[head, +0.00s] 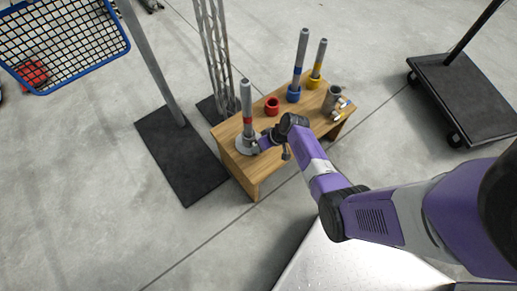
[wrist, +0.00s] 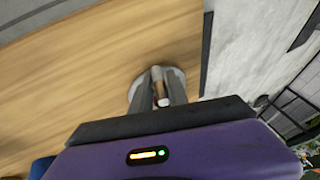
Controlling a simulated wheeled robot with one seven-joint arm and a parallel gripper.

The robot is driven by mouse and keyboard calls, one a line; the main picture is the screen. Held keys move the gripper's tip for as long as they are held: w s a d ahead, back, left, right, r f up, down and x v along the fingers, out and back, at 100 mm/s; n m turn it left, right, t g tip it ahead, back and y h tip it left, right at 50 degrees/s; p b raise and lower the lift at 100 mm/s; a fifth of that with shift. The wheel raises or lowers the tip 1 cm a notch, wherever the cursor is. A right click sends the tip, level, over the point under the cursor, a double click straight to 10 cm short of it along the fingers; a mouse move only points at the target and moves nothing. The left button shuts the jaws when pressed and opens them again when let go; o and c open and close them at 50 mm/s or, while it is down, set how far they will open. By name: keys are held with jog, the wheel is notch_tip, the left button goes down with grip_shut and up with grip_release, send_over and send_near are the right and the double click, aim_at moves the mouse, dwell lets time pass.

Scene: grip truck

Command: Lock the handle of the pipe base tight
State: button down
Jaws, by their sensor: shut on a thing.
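The grey pipe base (head: 241,148) stands at the left end of the wooden table, with an upright grey pipe (head: 246,97) with a red band in it. My gripper (head: 260,142) is low beside the base, on its right. In the wrist view, my gripper (wrist: 159,82) is shut on the handle (wrist: 162,100), a small brownish bar with a pale end. The round rim of the base (wrist: 136,92) shows behind the fingers. The fingers hide much of the base and handle, so how tight the handle sits cannot be told.
On the wooden table (head: 229,128) stand a red ring (head: 272,106), a blue-based pipe (head: 300,60), a yellow-based pipe (head: 319,62) and a grey metal fitting (head: 332,99). A dark plate with a post (head: 183,160) is at the left, and a black cart (head: 465,95) at the right.

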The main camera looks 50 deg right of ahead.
jog(key=y+b, duration=0.1)
jog(key=f+t+y+b, duration=0.1)
jog(key=b, duration=0.1)
jog(key=shift+s+d+m, duration=0.15)
jog(key=shift+d+m, duration=0.1)
jog(key=shift+m, duration=0.05)
jog(key=t+y+b, duration=0.1)
jog(key=y+b, duration=0.2)
jog(key=b, duration=0.2)
jog(key=shift+f+m, duration=0.2)
jog(key=shift+m, duration=0.2)
jog(key=y+b, duration=0.1)
jog(key=b, duration=0.1)
jog(key=t+y+b, duration=0.1)
jog(key=y+b, duration=0.1)
jog(key=b, duration=0.1)
jog(key=shift+a+m+t, duration=0.15)
jog(key=shift+m+t, duration=0.15)
jog(key=shift+m, duration=0.1)
jog(key=shift+a+r+m+t+y+b, duration=0.1)
jog(key=shift+r+m+t+y+b, duration=0.15)
jog(key=shift+y+b, duration=0.75)
jog(key=shift+r+b, duration=0.1)
jog(key=shift+b, duration=0.25)
jog(key=c, duration=1.5)
grip_release()
jog(key=shift+c, duration=0.2)
jog(key=shift+r, duration=0.1)
jog(key=shift+v, duration=3.9)
